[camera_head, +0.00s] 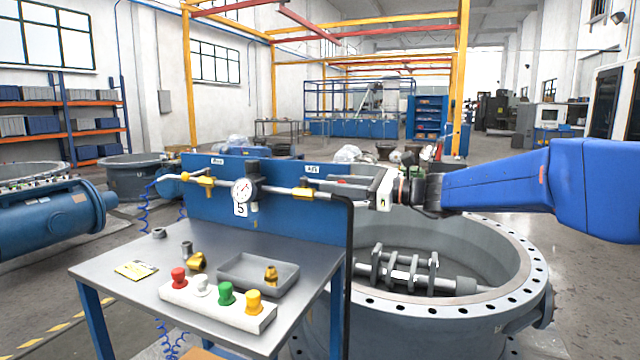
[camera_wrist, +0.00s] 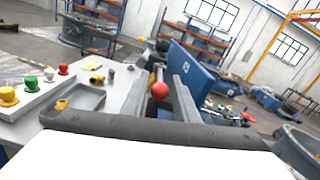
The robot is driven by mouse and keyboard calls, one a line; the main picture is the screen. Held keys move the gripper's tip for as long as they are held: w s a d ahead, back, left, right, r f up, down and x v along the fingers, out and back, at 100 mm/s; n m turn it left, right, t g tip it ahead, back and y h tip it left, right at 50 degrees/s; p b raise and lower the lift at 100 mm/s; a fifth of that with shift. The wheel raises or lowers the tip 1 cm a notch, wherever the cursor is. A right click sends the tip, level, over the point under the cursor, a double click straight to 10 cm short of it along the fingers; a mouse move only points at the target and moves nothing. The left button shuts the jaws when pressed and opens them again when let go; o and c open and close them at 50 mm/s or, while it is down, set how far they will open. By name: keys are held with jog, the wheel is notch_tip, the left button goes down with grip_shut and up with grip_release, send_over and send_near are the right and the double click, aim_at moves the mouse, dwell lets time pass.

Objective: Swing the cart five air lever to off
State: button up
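Cart five shows in the head view, with a blue upright panel (camera_head: 215,205) and a gauge (camera_head: 242,190) above a "5" tag (camera_head: 240,210). A pipe along the panel carries a left yellow valve (camera_head: 205,181) and a right yellow valve (camera_head: 303,193); the right one is under a small label (camera_head: 312,169) that seems to read AIR. My gripper (camera_head: 338,187) is at the panel's right end, beside the right valve. In the wrist view, a red ball knob (camera_wrist: 160,91) sits between the two spread fingers (camera_wrist: 163,78). Contact with the knob cannot be told; the lever's angle is mostly hidden.
The cart's tabletop (camera_head: 120,270) holds a grey tray (camera_head: 258,285), a white block (camera_head: 215,308) with coloured knobs, and small fittings. A large round flanged body (camera_head: 525,280) stands right of the cart, below my arm. A black post (camera_head: 349,280) rises at the cart's right edge.

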aim_at(309, 181)
jog(key=shift+x, duration=2.1)
grip_shut()
